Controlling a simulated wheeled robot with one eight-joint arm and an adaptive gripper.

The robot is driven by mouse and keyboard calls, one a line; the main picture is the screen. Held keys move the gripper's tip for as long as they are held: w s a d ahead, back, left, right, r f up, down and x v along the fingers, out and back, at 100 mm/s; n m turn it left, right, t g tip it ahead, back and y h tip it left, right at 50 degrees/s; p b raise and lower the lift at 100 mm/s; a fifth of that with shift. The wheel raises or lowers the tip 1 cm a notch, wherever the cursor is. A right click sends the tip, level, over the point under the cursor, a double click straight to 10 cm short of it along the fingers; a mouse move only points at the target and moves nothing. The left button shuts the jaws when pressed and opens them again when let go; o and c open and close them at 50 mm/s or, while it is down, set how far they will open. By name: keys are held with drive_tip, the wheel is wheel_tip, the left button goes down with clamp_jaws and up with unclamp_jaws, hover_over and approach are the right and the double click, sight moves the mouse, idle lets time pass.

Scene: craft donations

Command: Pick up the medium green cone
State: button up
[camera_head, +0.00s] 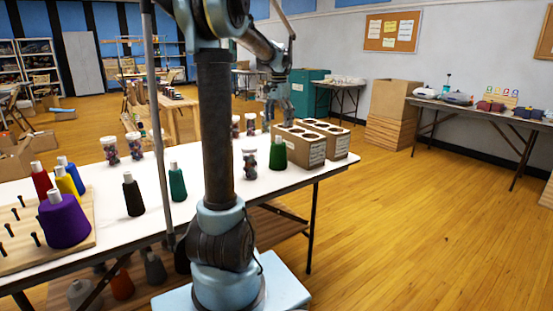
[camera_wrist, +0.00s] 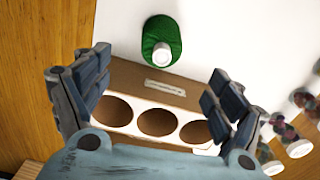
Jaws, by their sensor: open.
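A green cone (camera_head: 279,153) with a white top stands upright on the white table, beside the front left side of a cardboard box with round holes. In the wrist view the green cone (camera_wrist: 156,28) is seen from above, past the box and ahead of the fingers, apart from them. A darker teal-green cone (camera_head: 177,184) stands further left on the table. My gripper (camera_head: 278,120) is above the boxes, behind the green cone in the head view. In the wrist view my gripper (camera_wrist: 160,68) is open, its fingers wide apart with nothing held.
The cardboard box (camera_head: 305,150) with holes sits by the table's right edge; in the wrist view the box (camera_wrist: 150,85) lies between the fingers. A jar (camera_head: 250,164) stands close left of the green cone. A black cone (camera_head: 133,195) and a pegboard (camera_head: 80,245) are further left.

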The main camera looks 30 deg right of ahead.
sight(278, 147)
wheel_tip(278, 147, down, 8)
drive_tip(key=shift+r, duration=0.2)
drive_tip(key=shift+w+d+f, duration=0.1)
drive_tip(key=shift+f, duration=1.2)
drive_tip(key=shift+w+f, duration=0.1)
drive_tip(key=shift+f, duration=1.2)
drive_tip(key=c, duration=1.3)
